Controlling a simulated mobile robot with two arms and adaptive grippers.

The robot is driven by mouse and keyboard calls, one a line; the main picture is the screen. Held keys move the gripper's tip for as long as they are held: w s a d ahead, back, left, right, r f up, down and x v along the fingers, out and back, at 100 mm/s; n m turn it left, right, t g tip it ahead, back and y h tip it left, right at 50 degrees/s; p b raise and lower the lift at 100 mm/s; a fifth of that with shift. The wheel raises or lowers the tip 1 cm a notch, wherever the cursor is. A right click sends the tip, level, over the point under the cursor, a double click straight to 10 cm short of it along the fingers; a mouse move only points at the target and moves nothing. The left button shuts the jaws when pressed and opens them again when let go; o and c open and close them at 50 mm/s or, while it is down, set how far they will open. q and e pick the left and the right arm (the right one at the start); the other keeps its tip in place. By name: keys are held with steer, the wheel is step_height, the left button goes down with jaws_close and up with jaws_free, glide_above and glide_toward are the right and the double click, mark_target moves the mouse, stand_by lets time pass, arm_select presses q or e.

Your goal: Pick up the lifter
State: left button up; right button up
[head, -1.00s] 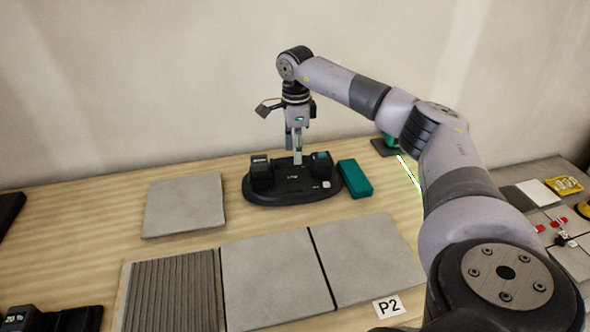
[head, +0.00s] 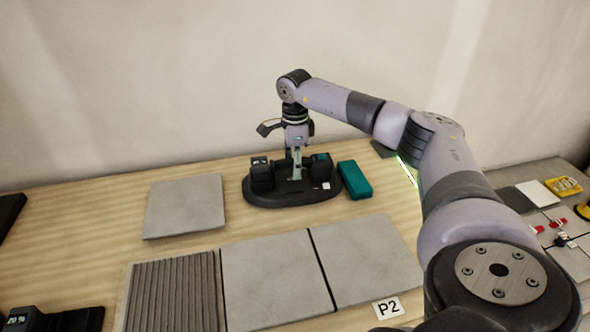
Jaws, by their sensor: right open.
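The lifter (head: 262,193), a black oval-based device with two raised black blocks on top, lies on the wooden table, in the middle of the head view. My right gripper (head: 295,174) points straight down over the middle of it, between the two blocks. Its fingers are open and low, close to the lifter's centre. The fingers hide part of the lifter's middle, and I cannot tell whether they touch it. My left gripper is not in view.
A teal box (head: 355,180) lies close to the lifter's right. A loose grey tile (head: 185,207) lies to its left, and a row of laid tiles (head: 275,277) in front. A black device (head: 55,319) sits at bottom left. A yellow tray (head: 564,188) is far right.

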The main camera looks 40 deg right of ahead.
stand_by(0.3)
jaws_close()
stand_by(0.4)
